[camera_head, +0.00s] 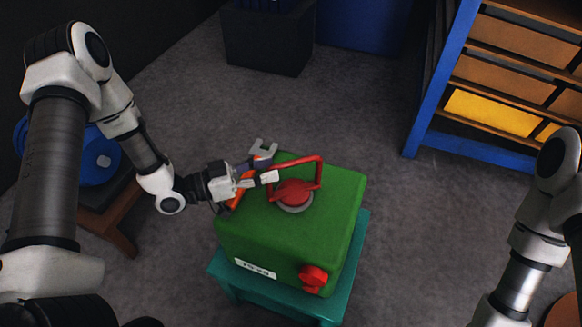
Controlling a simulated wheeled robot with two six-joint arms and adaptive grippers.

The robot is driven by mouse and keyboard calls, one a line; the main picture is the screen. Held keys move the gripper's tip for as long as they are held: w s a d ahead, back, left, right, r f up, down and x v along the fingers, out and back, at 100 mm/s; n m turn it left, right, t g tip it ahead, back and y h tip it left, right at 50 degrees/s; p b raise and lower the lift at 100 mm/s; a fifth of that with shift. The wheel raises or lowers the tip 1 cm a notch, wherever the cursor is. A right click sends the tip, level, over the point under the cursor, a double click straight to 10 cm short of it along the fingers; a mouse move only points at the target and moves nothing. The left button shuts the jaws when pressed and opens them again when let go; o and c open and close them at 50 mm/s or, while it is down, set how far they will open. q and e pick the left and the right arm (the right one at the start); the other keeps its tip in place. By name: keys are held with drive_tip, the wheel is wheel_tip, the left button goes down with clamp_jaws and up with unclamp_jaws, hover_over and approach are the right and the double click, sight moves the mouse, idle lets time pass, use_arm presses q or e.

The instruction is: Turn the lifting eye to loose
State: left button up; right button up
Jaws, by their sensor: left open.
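The lifting eye (293,190) is red, with a round base and a squared red loop standing up from it, on top of a green casting (335,205). My left gripper (267,163) is open at the left side of the loop. Its grey fingertips are apart, and the nearer one overlaps the loop's left edge in the picture. I cannot tell whether it touches. My right arm shows at the right edge, but its gripper is out of view.
The casting stands on a teal stand (225,270). A red knob (313,278) and a white label (255,269) are on its front.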

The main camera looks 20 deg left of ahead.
sight(289, 162)
use_arm(q)
drive_tip(key=x, duration=0.6)
clamp_jaws()
drive_tip(key=shift+a, duration=0.1)
